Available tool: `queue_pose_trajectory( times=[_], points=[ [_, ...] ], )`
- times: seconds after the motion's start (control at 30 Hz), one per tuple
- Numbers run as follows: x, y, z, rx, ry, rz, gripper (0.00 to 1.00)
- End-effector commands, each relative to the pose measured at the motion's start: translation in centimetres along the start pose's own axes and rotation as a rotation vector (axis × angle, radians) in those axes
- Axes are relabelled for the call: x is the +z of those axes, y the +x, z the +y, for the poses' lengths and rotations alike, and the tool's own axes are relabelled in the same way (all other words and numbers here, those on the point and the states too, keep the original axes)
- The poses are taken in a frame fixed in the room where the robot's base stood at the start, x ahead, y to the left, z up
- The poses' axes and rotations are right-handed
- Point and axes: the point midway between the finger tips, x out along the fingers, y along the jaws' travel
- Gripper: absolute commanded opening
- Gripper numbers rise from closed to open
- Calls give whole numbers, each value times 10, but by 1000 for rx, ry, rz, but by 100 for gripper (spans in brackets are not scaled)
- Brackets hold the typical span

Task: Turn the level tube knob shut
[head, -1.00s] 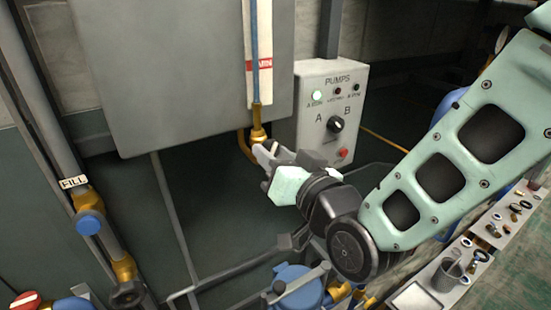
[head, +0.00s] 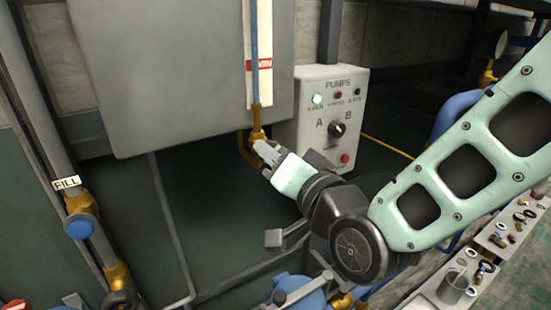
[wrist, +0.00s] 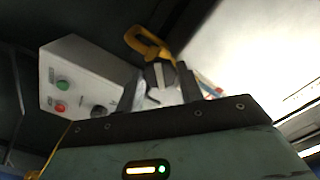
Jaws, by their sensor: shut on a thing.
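The level tube (head: 254,55) is a blue column on a white scale plate with a red mark, on the front of the grey tank. A brass fitting (head: 256,118) joins its lower end. My gripper (head: 264,150) is at the brass elbow under the tube and covers most of the knob in the head view. In the wrist view, the level tube knob (wrist: 159,74) is dark with a pale bar across it, below the yellow brass pipe (wrist: 146,43). My gripper (wrist: 165,88) is shut on the knob, with a finger on each side.
The grey pump box (head: 333,105) with a lit green lamp and a black selector stands close right of my gripper. The tank (head: 170,75) is above left. A FILL pipe with a blue knob (head: 80,227) is at far left. A parts tray (head: 455,290) lies lower right.

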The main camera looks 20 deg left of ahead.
Motion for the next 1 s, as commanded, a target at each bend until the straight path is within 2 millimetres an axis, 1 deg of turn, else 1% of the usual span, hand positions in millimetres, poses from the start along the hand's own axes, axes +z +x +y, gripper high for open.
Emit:
queue_pose_trajectory(
  times=[0.07, 0.17, 0.3, 0.4, 0.77, 0.87, 1.0],
  points=[
    [2, -1, 2, 2, 36, -1, 10],
    [2, -1, 3, 2, 136, 0, 10],
    [2, -1, 2, 1, 284, -1, 10],
    [2, -1, 1, 1, 352, -2, 10],
    [1, -1, 1, 1, 387, -2, 10],
    [2, -1, 2, 2, 480, 0, 10],
    [2, -1, 2, 2, 663, 0, 10]
  ],
)
